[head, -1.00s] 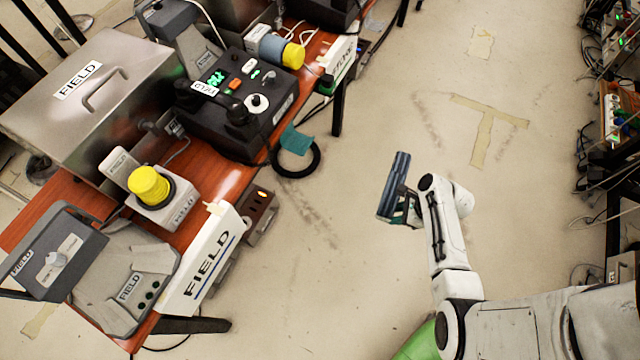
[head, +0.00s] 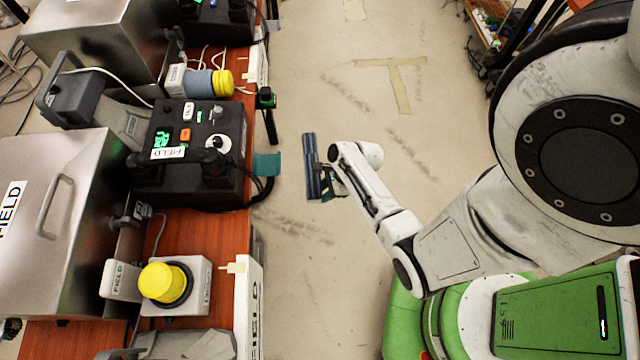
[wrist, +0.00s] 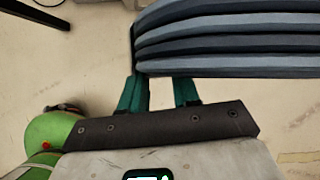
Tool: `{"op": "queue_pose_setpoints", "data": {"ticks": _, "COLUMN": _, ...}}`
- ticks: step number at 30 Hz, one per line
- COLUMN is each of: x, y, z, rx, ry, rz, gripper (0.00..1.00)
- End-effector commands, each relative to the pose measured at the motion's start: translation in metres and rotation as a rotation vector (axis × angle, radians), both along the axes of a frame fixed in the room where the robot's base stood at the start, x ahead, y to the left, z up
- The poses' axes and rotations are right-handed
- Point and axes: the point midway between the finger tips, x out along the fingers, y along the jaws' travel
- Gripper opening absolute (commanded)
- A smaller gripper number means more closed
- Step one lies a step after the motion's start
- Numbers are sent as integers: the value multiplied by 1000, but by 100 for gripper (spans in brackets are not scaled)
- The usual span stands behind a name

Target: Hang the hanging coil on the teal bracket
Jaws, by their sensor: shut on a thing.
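The hanging coil (head: 311,165) is a bundle of blue-grey loops, seen nearly edge-on in the head view. In the wrist view the coil (wrist: 230,40) fills the upper right as stacked bands. My gripper (head: 328,181) is shut on the coil's right side and holds it over open floor; its teal fingers (wrist: 160,90) show below the bands. The teal bracket (head: 266,164) sticks out from the table's right edge, left of the coil, with a clear gap between them. A dark cable (head: 265,189) loops just below the bracket; whether it touches it I cannot tell.
The wooden table (head: 200,232) on the left bears a black control box (head: 180,180), a yellow-topped device (head: 163,283) and metal cases (head: 45,215). A small black-green device (head: 265,98) juts from its edge. The floor (head: 330,260) between table and arm is clear.

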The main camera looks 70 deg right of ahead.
Motion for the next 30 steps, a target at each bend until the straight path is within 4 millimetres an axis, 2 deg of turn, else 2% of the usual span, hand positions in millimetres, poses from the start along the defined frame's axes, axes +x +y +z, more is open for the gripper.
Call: {"op": "queue_pose_setpoints", "data": {"ticks": 30, "x": 50, "y": 17, "z": -5, "rx": -4, "ry": -3, "rz": 3, "gripper": 0}}
